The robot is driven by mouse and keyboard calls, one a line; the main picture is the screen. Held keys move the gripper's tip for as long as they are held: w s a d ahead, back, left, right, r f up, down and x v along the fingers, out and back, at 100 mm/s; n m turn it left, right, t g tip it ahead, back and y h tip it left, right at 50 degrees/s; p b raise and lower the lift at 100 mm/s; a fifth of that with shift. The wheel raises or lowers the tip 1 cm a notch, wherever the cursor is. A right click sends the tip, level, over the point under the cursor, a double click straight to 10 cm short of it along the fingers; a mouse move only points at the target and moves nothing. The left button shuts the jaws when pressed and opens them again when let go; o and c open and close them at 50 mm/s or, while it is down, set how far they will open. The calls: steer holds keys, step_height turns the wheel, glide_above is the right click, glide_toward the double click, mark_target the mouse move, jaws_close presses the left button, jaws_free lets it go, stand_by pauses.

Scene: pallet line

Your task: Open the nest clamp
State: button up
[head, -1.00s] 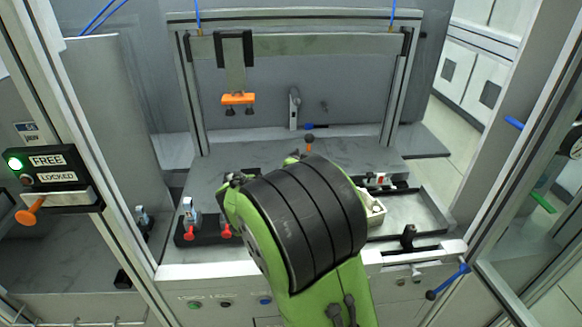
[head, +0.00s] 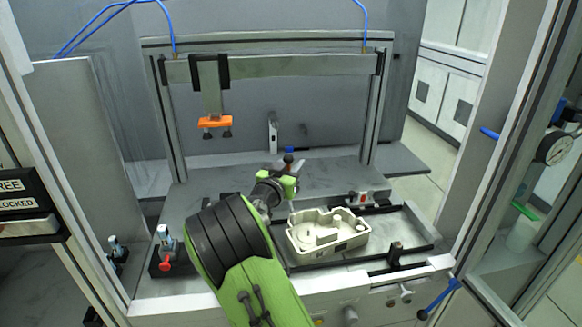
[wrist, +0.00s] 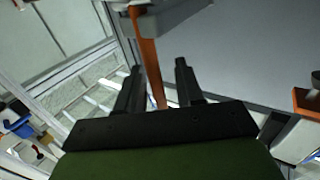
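A cream cast part (head: 327,238) sits in the black-edged nest (head: 415,215) on the bench. I cannot tell for sure which fitting is the nest clamp. A red and white fitting (head: 363,198) stands behind the part, and a black block (head: 395,255) stands at its front right. My fingers are hidden in the head view. In the wrist view my gripper (wrist: 158,67) is open, with an orange-brown bar (wrist: 149,65) showing between its fingers; contact is unclear.
An orange block (head: 215,122) hangs from the overhead crossbar. A red-knobbed fitting (head: 165,262) stands at the bench's left. A FREE/LOCKED panel (head: 20,203) is partly cut off at the left edge. A blue-handled lever (head: 440,298) is at the front right.

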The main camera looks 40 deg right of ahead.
jaws_close()
steer(key=shift+w+p, duration=0.1)
steer(key=shift+p, duration=0.35)
steer(key=shift+w+d+r+n+g+y+p, duration=0.15)
steer(key=shift+w+n+g+y+p, duration=0.15)
steer(key=shift+p, duration=0.6)
steer(key=shift+w+d+n+g+y+p, duration=0.2)
steer(key=shift+w+n+g+y+p, duration=0.3)
steer(key=shift+p, duration=0.75)
steer(key=p, duration=0.1)
steer(key=f+g+y+p, duration=0.1)
steer(key=p, duration=0.1)
steer(key=shift+w+d, duration=0.25)
steer(key=shift+w, duration=0.1)
steer(key=shift+w+d+f+n+g+y+p, duration=0.2)
steer(key=shift+w+f+n+g+y+p, duration=0.3)
steer(key=shift+p, duration=0.7)
steer(key=shift+s+f, duration=0.1)
steer(key=shift+f, duration=0.05)
